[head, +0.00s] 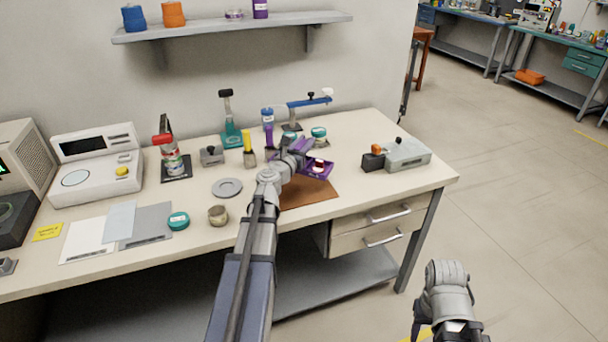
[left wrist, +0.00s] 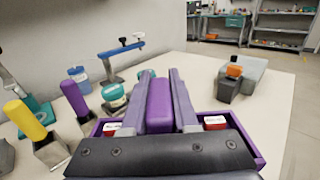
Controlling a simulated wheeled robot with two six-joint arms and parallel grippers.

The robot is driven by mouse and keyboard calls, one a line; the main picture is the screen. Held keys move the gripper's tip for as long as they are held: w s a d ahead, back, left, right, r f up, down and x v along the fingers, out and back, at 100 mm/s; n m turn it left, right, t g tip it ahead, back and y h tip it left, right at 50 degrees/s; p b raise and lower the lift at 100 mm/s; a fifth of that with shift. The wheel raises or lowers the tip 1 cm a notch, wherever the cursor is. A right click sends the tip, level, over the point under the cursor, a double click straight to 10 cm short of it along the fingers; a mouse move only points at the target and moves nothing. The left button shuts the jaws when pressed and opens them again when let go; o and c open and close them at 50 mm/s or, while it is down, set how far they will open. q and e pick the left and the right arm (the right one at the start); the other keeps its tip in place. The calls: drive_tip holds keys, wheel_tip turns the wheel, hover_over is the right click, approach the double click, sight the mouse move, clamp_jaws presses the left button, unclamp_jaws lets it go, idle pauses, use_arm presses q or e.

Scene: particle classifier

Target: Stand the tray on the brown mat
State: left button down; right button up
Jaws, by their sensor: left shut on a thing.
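The purple tray (head: 321,172) holds small red-and-white items and has a purple bar handle (left wrist: 160,105) along its middle. My left gripper (head: 299,151) is shut on that handle, with a finger on each side in the left wrist view. The brown mat (head: 308,194) lies on the bench near its front edge. In the head view the tray overlaps the mat's back part; I cannot tell the gap between them. My left arm covers the mat's left part. My right arm shows at the bottom right, but its gripper is not visible.
A grey box with an orange knob (head: 408,154) stands right of the mat.

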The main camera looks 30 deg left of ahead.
use_arm(q)
wheel_tip(320, 180, down, 4)
drive_tip(key=b, duration=0.3)
drive_tip(key=shift+f, duration=0.15)
drive_tip(key=shift+f, duration=0.1)
wheel_tip(320, 180, down, 4)
drive_tip(key=b, duration=0.4)
drive_tip(key=shift+r, duration=0.25)
drive_tip(key=shift+f, duration=0.2)
drive_tip(key=c, duration=0.7)
unclamp_jaws()
drive_tip(key=shift+r, duration=0.1)
drive_tip(key=shift+r, duration=0.15)
